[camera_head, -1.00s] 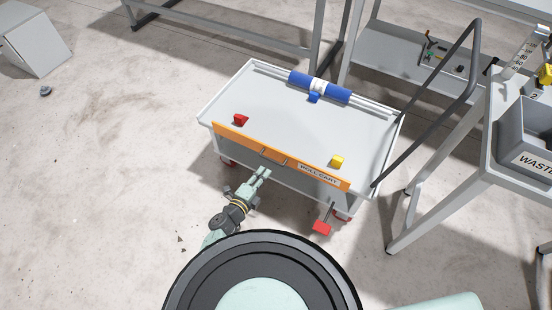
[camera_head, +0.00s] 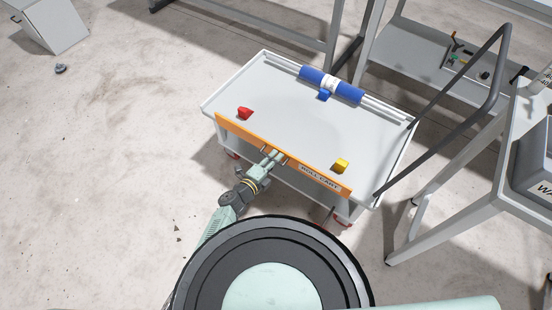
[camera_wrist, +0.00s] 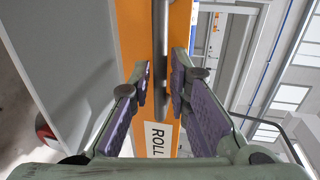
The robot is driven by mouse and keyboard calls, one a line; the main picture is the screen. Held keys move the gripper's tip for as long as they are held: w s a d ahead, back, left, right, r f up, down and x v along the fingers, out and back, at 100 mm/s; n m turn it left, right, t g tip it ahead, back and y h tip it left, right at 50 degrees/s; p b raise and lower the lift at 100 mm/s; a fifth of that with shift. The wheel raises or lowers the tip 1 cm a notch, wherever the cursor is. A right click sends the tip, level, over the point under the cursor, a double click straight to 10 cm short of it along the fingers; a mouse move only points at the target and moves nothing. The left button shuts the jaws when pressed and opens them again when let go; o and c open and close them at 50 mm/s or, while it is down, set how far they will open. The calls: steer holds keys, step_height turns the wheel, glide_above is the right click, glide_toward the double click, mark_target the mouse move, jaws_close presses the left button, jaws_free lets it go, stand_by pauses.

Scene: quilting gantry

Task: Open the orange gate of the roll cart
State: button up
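The roll cart (camera_head: 290,95) is a white flat-topped cart in the middle of the head view. Its orange gate (camera_head: 235,127) stands upright along the near edge, with a "ROLL CART" label and a grey bar handle in its middle. In the wrist view the orange gate (camera_wrist: 133,35) fills the centre. The handle bar (camera_wrist: 160,60) runs between the two purple-padded fingers, with a gap on each side. My gripper (camera_wrist: 160,85) is open around the bar. In the head view my gripper (camera_head: 275,158) is at the handle and partly covers it.
A red block (camera_head: 244,113) and a yellow block (camera_head: 341,165) sit on the top near the gate. A grey push handle (camera_head: 450,120) rises at right, near a workbench with a grey bin (camera_head: 538,165).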

jaws_close()
stand_by(0.3)
steer(key=f+b, duration=0.1)
steer(key=b, duration=0.2)
steer(key=shift+s+a+f+t, duration=0.1)
steer(key=shift+s+f+t, duration=0.05)
steer(key=shift+t, duration=0.15)
steer(key=b, duration=0.3)
steer(key=t+h+b, duration=0.1)
steer(key=b, duration=0.3)
steer(key=shift+s+a+f+t+h+b, duration=0.2)
steer(key=shift+s+t+h+b, duration=0.1)
steer(key=shift+s, duration=0.05)
steer(key=shift+r, duration=0.2)
